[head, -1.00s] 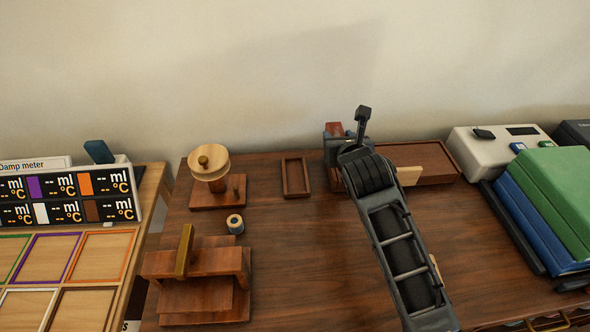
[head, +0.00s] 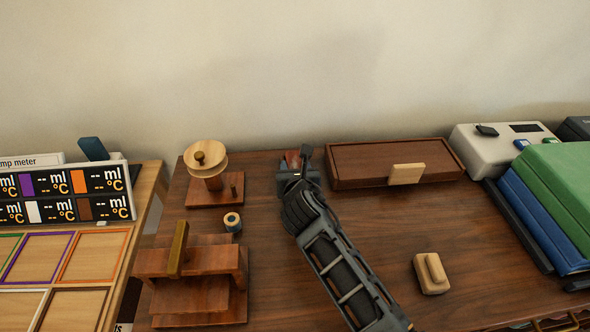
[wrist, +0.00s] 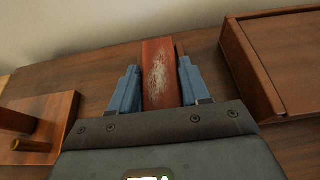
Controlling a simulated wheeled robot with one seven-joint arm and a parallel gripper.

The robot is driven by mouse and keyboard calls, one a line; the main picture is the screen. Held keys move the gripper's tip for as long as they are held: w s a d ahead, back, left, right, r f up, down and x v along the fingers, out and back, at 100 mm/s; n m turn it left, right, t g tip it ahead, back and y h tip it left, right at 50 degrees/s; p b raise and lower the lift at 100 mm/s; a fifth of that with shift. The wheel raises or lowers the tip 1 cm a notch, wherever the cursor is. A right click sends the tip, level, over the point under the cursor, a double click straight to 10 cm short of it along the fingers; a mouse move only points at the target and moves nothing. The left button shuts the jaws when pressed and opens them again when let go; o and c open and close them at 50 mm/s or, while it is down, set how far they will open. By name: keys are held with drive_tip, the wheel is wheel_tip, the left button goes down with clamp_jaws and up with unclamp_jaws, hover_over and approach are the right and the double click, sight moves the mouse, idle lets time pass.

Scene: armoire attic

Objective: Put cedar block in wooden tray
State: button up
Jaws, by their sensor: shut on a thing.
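The cedar block (head: 293,158) is a reddish-brown piece, mostly hidden by my gripper in the head view. In the wrist view the block (wrist: 161,75), with pale scuffs on its face, stands between the two blue fingers. My gripper (wrist: 158,90) is shut on it. In the head view my gripper (head: 298,168) is over the back middle of the table, where the small wooden tray lay in the earlier frame. The tray is hidden now behind my gripper and arm. I cannot tell whether the block touches it.
A long brown lidded box (head: 365,158) with a pale tab is just right of my gripper. A spool stand (head: 207,165), a small blue-banded spool (head: 233,222) and a wooden press (head: 195,270) stand left. A pale block (head: 432,273) lies front right.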

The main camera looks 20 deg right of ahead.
drive_tip(key=shift+f, duration=0.25)
drive_tip(key=o, duration=1.1)
drive_tip(key=shift+d, duration=0.1)
drive_tip(key=shift+r, duration=0.1)
drive_tip(key=shift+s+r, duration=0.15)
drive_tip(key=shift+s, duration=0.15)
drive_tip(key=p+v, duration=0.1)
drive_tip(key=v, duration=1)
drive_tip(key=shift+s+a+r, duration=0.15)
drive_tip(key=shift+a+r, duration=0.05)
